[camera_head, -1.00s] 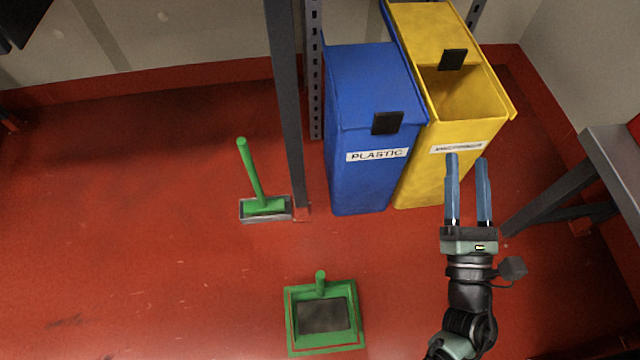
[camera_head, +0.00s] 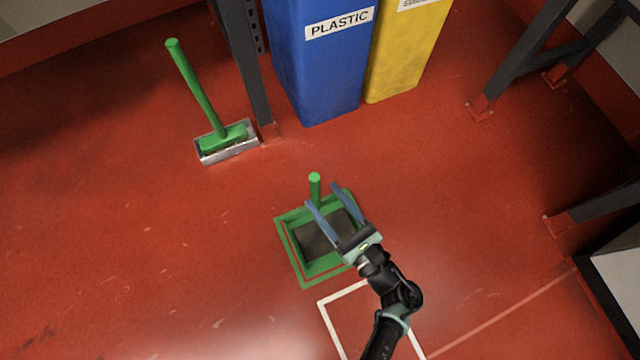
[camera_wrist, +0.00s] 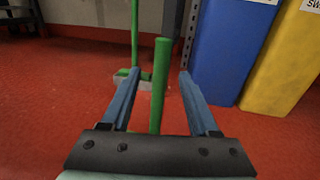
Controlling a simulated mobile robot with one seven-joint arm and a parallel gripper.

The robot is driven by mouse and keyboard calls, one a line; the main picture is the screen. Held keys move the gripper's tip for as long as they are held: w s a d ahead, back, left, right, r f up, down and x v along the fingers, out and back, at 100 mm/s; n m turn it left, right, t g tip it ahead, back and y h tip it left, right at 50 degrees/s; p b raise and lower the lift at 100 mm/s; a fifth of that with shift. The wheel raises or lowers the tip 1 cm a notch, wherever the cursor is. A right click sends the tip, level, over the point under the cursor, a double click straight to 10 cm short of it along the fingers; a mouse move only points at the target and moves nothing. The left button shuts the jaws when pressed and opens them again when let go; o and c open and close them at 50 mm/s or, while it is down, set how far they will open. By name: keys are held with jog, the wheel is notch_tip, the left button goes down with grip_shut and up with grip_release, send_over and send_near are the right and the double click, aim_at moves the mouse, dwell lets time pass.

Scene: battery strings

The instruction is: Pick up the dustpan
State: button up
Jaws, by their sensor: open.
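The green dustpan (camera_head: 294,261) sits on the red floor in the head view, with a dark grey inner surface. Its green handle (camera_head: 315,188) stands upright at its far side. My gripper (camera_head: 321,194) is open above the pan, its two blue fingers pointing toward the handle. In the wrist view the handle (camera_wrist: 160,85) rises between the spread fingers (camera_wrist: 156,84), apart from both. The dustpan's body is hidden there behind the gripper's palm.
A green broom (camera_head: 196,90) stands in a grey tray (camera_head: 228,155) beside a grey post (camera_head: 245,70). A blue PLASTIC bin (camera_head: 318,75) and a yellow bin (camera_head: 407,55) stand behind. Grey table legs (camera_head: 520,55) are at right. Floor around the dustpan is clear.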

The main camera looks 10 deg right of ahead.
jog(key=b+x, duration=0.3)
jog(key=x, duration=0.4)
jog(key=shift+w, duration=0.3)
jog(key=shift+a+r, duration=0.1)
jog(key=shift+c, duration=0.3)
grip_shut()
dwell(0.7)
